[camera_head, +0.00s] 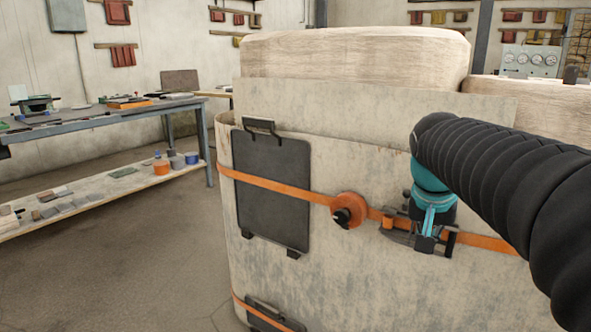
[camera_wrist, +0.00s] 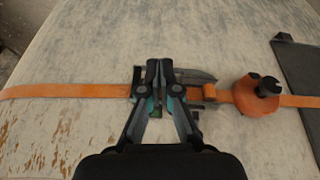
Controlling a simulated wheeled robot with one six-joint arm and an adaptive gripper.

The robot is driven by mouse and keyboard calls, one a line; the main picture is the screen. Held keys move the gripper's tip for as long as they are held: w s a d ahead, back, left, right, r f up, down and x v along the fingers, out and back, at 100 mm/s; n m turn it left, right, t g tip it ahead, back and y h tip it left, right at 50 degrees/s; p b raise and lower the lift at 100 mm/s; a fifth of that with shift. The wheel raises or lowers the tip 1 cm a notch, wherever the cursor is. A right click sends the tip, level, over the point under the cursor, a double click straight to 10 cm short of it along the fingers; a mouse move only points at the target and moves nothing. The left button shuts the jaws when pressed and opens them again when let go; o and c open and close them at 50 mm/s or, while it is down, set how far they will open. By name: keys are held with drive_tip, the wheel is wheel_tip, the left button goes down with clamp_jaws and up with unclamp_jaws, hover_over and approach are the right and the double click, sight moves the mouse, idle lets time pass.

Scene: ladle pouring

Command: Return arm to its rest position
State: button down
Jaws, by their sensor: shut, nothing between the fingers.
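My gripper (camera_wrist: 152,70) is shut, with its two dark fingertips together at the middle of the wrist view. It is in front of a metal buckle (camera_wrist: 196,92) on an orange strap (camera_wrist: 60,91), which runs around a large pale rounded body. I cannot tell whether the fingertips touch the buckle. In the head view my gripper (camera_head: 426,243) is at the right, partly over the buckle (camera_head: 397,237). My black ribbed arm covers the right edge of that view.
An orange round knob (camera_head: 347,210) sticks out from the strap left of my gripper. A dark panel (camera_head: 272,188) hangs on the pale body (camera_head: 345,265). A workbench (camera_head: 95,121) with a low shelf (camera_head: 95,194) stands at the left. The floor (camera_head: 120,268) between is clear.

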drive_tip(key=s+a+f+n, duration=0.1)
drive_tip(key=s+a+f, duration=0.2)
drive_tip(key=s, duration=0.2)
drive_tip(key=s+a+f+n+t+y, duration=0.1)
drive_tip(key=s+a+f+n, duration=0.1)
drive_tip(key=s, duration=0.4)
drive_tip(key=s+a+f+n+t+y, duration=0.1)
drive_tip(key=s+a+f+n, duration=0.1)
drive_tip(key=s+a+f, duration=0.2)
wheel_tip(320, 180, down, 2)
drive_tip(key=shift+s+f, duration=0.1)
drive_tip(key=shift+s, duration=1.15)
drive_tip(key=shift+d, duration=0.1)
idle(2.1)
